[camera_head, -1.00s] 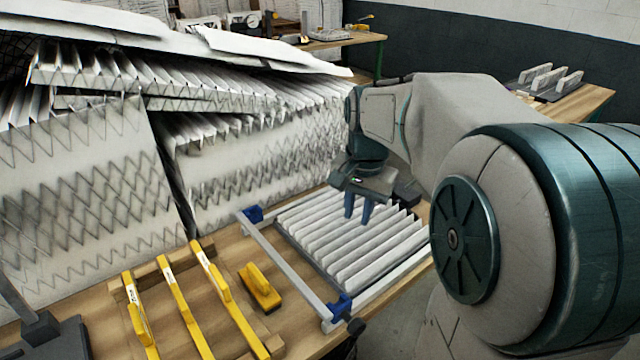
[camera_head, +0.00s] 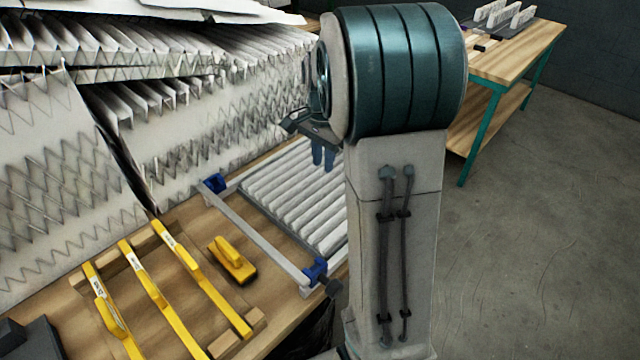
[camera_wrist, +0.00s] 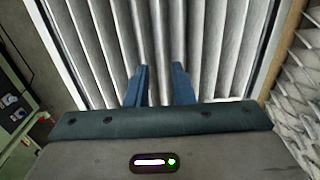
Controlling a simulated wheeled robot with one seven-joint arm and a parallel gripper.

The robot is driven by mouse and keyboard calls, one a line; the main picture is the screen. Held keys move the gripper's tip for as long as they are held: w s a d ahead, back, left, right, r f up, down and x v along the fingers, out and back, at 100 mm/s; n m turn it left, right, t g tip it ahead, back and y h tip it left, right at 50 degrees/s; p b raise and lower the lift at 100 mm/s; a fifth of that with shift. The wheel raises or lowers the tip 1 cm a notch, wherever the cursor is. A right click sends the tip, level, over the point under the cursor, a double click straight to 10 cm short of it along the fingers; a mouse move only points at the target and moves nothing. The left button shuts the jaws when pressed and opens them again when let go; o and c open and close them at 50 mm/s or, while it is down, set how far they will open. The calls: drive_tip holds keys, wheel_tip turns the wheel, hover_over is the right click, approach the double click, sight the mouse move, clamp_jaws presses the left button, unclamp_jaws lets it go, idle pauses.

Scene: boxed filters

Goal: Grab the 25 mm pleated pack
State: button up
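A white pleated pack (camera_head: 290,195) lies flat in a metal clamp frame (camera_head: 255,232) with blue corner clamps on the bench. Its pleats also fill the wrist view (camera_wrist: 215,40). I cannot read its size, so I cannot tell if it is the 25 mm one. My gripper (camera_head: 322,160) points down over the far part of this pack. In the wrist view my gripper (camera_wrist: 160,75) has its two blue fingers apart, with pleats showing between them and nothing held. I cannot tell whether the fingertips touch the pleats. My arm hides the pack's right side.
Large zigzag-edged pleated packs (camera_head: 215,135) stand stacked behind the frame. Yellow labelled bars (camera_head: 160,295) lie on wooden strips at the front left, beside a yellow-handled tool (camera_head: 232,260). Another bench (camera_head: 520,55) stands at the back right. Open floor (camera_head: 530,250) lies right.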

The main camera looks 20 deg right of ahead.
sight(320, 179)
drive_tip(key=f, duration=0.5)
drive_tip(key=shift+a+f+p, duration=0.1)
drive_tip(key=shift+a+p, duration=0.25)
drive_tip(key=shift+p, duration=0.05)
drive_tip(key=shift+c, duration=0.3)
clamp_jaws()
